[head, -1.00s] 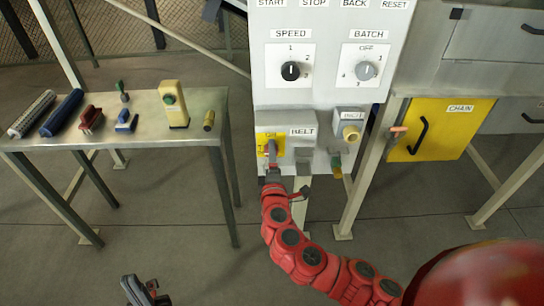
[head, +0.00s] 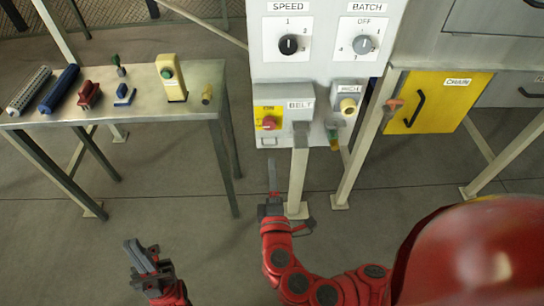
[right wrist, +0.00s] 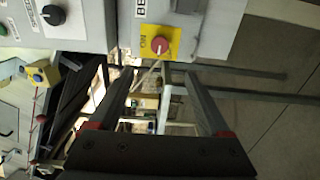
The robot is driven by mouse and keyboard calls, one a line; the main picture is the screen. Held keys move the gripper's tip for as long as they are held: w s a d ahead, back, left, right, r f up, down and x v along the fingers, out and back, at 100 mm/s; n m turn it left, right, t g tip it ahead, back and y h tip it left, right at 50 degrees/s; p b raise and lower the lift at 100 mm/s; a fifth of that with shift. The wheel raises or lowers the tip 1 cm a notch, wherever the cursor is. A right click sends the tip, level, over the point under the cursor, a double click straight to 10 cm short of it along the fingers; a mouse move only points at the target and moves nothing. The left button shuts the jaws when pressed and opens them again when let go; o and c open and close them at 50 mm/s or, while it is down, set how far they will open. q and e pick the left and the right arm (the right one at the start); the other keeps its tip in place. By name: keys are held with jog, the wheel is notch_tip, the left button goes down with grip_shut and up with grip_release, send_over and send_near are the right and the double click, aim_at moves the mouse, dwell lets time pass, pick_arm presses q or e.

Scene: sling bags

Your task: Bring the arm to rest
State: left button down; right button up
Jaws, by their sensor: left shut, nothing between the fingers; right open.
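My right arm is red and comes in from the lower right in the head view. Its gripper (head: 272,178) points up toward the panel, below the BELT box (head: 300,126) and clear of it. In the right wrist view its two fingers (right wrist: 163,78) are apart with nothing between them. The red BELT knob (head: 268,122) on its yellow ON plate is uncovered; it also shows just beyond the fingertips in the right wrist view (right wrist: 160,45). My left gripper (head: 134,246) is at the lower left of the head view, shut and empty, over bare floor.
A metal table (head: 150,112) at the left holds several tools and a cream block (head: 171,80). The grey control panel (head: 325,65) stands in the middle on a post. A yellow CHAIN door (head: 436,102) is at the right. The floor around both grippers is clear.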

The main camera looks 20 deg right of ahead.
jog(key=shift+s+a, duration=0.1)
jog(key=shift+s, duration=0.4)
